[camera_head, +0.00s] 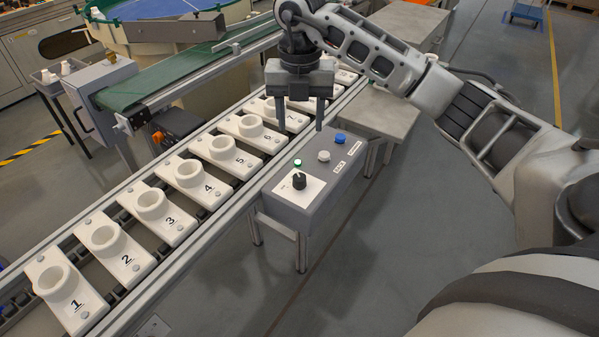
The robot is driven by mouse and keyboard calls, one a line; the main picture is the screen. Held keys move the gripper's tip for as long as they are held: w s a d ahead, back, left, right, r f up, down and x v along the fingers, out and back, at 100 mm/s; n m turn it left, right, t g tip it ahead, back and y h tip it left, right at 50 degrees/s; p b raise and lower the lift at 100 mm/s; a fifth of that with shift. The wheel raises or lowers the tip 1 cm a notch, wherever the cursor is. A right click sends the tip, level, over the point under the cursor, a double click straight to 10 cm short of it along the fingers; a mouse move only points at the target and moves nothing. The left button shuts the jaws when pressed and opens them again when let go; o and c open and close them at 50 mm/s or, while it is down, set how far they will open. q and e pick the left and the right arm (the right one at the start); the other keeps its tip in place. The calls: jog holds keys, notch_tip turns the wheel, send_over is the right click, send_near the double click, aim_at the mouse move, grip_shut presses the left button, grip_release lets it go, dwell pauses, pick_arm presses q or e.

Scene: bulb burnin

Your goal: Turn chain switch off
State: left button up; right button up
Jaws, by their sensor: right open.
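The chain switch appears to be the black rotary knob (299,181) on a white plate on top of the grey control box (290,208). A small green light (298,162) sits at the plate's far edge. The knob's lettering is too small to read. My right gripper (301,126) points down with its two fingers apart and nothing between them. In the picture it is above and beyond the knob, not touching it. Its left finger overlaps the conveyor and its right finger the far side of the box. My left gripper is out of view.
A white button (323,156) and a blue button (340,139) stand on the box, right of the knob. The chain conveyor carries numbered white holders (103,237) along the box's left side. A grey table (385,112) stands behind. Floor at the front right is clear.

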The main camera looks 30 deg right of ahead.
aim_at(299, 177)
notch_tip(299, 177, down, 15)
jog(key=shift+a+r+p, duration=0.1)
jog(key=shift+r+p, duration=0.05)
jog(key=shift+p, duration=0.2)
jog(key=c, duration=1)
